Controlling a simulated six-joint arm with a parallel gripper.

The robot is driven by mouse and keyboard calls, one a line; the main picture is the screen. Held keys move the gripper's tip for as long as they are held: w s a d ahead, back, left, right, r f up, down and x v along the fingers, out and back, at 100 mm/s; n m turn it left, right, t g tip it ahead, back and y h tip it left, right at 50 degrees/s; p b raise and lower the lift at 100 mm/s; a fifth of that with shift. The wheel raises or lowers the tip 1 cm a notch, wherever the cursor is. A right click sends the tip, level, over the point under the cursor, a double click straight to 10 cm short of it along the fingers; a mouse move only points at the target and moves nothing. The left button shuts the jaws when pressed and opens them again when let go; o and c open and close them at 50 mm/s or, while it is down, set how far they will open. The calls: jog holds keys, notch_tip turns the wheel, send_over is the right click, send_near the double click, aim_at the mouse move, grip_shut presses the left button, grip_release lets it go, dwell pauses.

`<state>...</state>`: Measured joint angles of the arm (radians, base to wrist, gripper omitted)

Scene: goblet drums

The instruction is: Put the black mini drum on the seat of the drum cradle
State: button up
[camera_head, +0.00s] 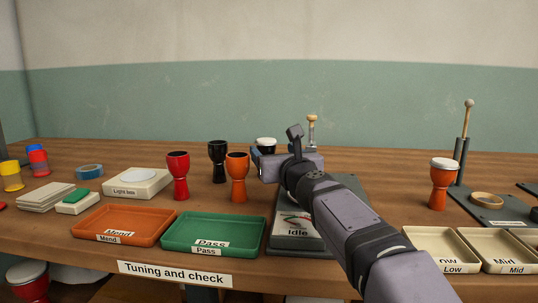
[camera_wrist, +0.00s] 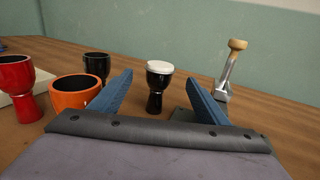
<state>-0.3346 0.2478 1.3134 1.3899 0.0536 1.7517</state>
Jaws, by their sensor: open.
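A black goblet drum with a white head (camera_wrist: 158,90) stands upright in the wrist view, framed between the two blue fingers of my gripper (camera_wrist: 161,79) and beyond them. My gripper is open and empty. In the head view, the drum's white top (camera_head: 266,141) shows behind my gripper (camera_head: 277,153), which hides its lower part. A second black goblet (camera_head: 217,158), without a head, stands to the left; it also shows in the wrist view (camera_wrist: 97,68). I cannot tell surely which fixture is the drum cradle; a grey machine marked Idle (camera_head: 284,241) is partly hidden by my arm.
An orange goblet (camera_head: 238,178) and a red one (camera_head: 179,175) stand left of my gripper. A wooden-knobbed metal post (camera_wrist: 232,68) stands right of the drum. Orange (camera_head: 92,222) and green trays (camera_head: 181,232) lie in front. An orange drum (camera_head: 440,185) stands at right.

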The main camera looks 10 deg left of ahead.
jog(key=shift+r, duration=0.1)
notch_tip(320, 180, up, 9)
jog(key=n+h+p, duration=0.2)
jog(key=n+p, duration=1.2)
jog(key=p, duration=0.3)
send_over(267, 143)
jog(key=s+d, duration=0.2)
jog(key=d, duration=0.2)
jog(key=a+f+n+g+p, duration=0.1)
jog(key=f+n+p, duration=0.1)
jog(key=n+p, duration=0.5)
jog(key=s+f+n+g+p, duration=0.1)
jog(key=f+n+p, duration=0.1)
jog(key=n+p, duration=0.5)
jog(key=a+f+n+g+p, duration=0.1)
jog(key=f+n+g+p, duration=0.1)
jog(key=n+p, duration=0.5)
jog(key=shift+s+a+f+n+p, duration=0.3)
jog(key=shift+s+f+p, duration=0.1)
jog(key=shift+p, duration=1.8)
jog(key=shift+x, duration=1.05)
